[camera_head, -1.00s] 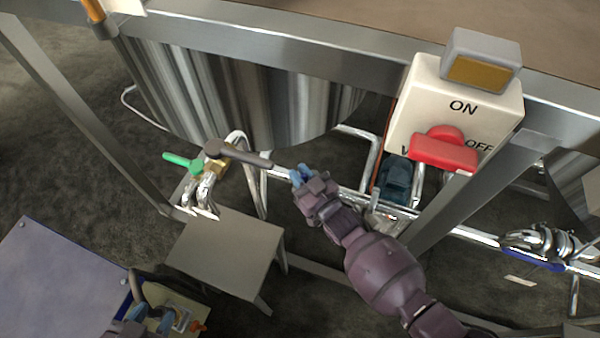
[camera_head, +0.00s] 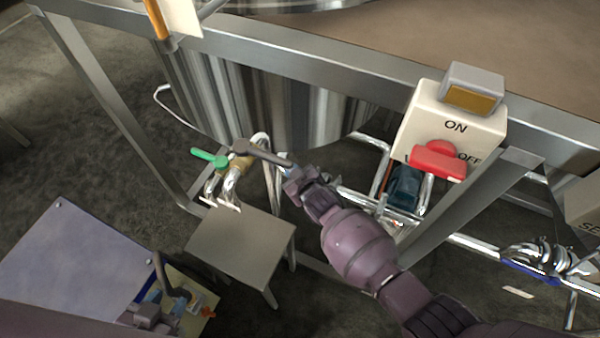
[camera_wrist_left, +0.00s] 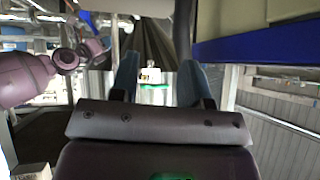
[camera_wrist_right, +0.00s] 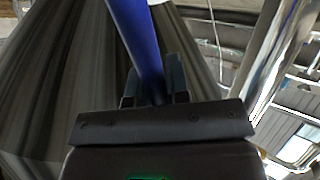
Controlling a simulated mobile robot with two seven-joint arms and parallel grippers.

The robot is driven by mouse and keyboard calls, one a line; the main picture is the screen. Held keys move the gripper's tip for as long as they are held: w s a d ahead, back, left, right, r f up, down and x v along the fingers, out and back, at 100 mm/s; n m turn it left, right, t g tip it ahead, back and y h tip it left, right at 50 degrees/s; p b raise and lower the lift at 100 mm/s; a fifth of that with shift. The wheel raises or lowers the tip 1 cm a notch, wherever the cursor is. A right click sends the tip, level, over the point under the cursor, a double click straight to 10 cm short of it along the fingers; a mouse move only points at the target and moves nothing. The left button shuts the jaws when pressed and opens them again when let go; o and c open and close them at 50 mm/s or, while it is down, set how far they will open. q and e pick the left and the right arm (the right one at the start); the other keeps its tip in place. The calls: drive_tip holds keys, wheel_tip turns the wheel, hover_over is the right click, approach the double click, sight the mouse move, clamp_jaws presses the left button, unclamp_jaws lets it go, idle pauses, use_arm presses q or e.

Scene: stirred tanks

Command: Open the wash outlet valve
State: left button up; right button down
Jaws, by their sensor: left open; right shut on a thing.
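A valve with a long dark lever (camera_head: 262,153) sits on the pipework below the steel tank. My right gripper (camera_head: 289,170) is at the lever's right end. In the right wrist view its fingers (camera_wrist_right: 155,85) are shut on a blue bar (camera_wrist_right: 140,35), which appears to be this lever. A second valve with a green handle (camera_head: 210,158) is just left of it, and its handle also shows small in the left wrist view (camera_wrist_left: 153,87). My left gripper (camera_head: 165,297) is low at the left, open and empty in its wrist view (camera_wrist_left: 155,75). I see no label naming the valve.
A small grey stool (camera_head: 240,246) stands under the valves. A steel tank (camera_head: 270,105) hangs in the frame above. A white ON/OFF box with a red switch (camera_head: 438,160) is right of my right arm. A grey panel (camera_head: 75,265) lies at lower left.

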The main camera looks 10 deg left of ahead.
use_arm(q)
drive_tip(key=shift+w+r, duration=0.1)
drive_tip(key=shift+w, duration=0.05)
use_arm(e)
drive_tip(key=shift+w+a+f+g+h, duration=0.1)
drive_tip(key=shift+a+f+g+h, duration=0.15)
drive_tip(key=shift+a+g+h, duration=0.1)
use_arm(q)
drive_tip(key=shift+w, duration=0.15)
use_arm(e)
drive_tip(key=c, duration=1.1)
unclamp_jaws()
use_arm(q)
drive_tip(key=shift+r, duration=0.1)
wheel_tip(320, 180, up, 3)
drive_tip(key=p, duration=0.5)
drive_tip(key=shift+r+n+t, duration=0.1)
drive_tip(key=shift+n+t, duration=0.2)
use_arm(e)
drive_tip(key=v, duration=1)
drive_tip(key=shift+s+d, duration=0.2)
drive_tip(key=shift+s, duration=0.1)
